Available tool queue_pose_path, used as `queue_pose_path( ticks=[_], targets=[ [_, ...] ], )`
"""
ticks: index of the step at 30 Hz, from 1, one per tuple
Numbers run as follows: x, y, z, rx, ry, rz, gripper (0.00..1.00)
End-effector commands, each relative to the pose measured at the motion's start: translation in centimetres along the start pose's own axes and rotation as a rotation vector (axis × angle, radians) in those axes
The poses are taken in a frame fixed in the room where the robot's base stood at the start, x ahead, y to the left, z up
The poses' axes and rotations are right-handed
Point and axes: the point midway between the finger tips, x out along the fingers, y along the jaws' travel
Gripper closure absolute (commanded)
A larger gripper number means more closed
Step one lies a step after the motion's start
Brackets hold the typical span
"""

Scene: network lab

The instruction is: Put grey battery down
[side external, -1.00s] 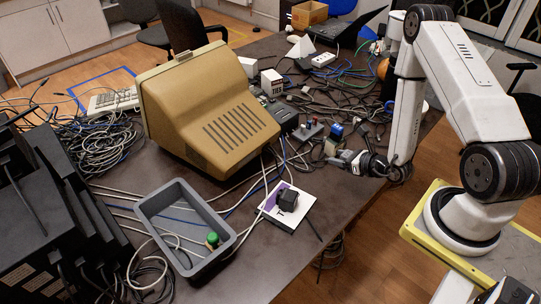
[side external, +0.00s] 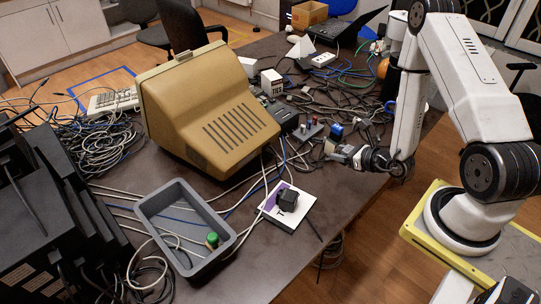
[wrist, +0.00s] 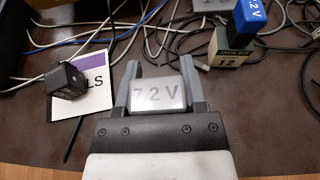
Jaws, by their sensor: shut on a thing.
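The grey battery (wrist: 158,92), marked "7.2 V", sits between the two fingers of my gripper (wrist: 160,80) in the wrist view. The fingers are shut on its sides. In the side view my gripper (side external: 342,152) is over the right part of the dark table, and the battery is small and hard to make out there. I cannot tell its exact height above the table. A blue battery (wrist: 251,15), also marked "7.2 V", stands on a block labelled 12 (wrist: 232,48) at the upper right of the wrist view.
A black block (side external: 287,199) sits on a white and purple card (side external: 290,219) on the table. A grey bin (side external: 148,213) with a green-topped item stands at front left. A beige monitor (side external: 205,110) and many loose cables surround the work. Bare table (side external: 345,192) lies near the right edge.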

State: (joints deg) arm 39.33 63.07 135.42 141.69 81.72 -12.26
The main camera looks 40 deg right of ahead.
Motion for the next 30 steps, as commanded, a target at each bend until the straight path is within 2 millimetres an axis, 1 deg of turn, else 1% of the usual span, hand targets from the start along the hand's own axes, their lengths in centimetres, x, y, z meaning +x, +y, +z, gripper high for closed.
queue_pose_path(
  ticks=[5, 8, 11, 17, 21, 30],
  targets=[
    [0.4, 0.2, 0.8, -0.008, -0.004, 0.019, 1.00],
    [0.8, 0.6, 1.7, -0.013, -0.008, 0.043, 1.00],
    [1.4, 1.2, 3.0, -0.023, -0.012, 0.077, 1.00],
    [2.7, 3.1, 6.5, -0.051, -0.017, 0.165, 1.00],
    [3.4, 4.8, 9.2, -0.074, -0.017, 0.229, 1.00],
    [4.2, 8.9, 14.8, -0.130, -0.011, 0.348, 1.00]
  ],
)
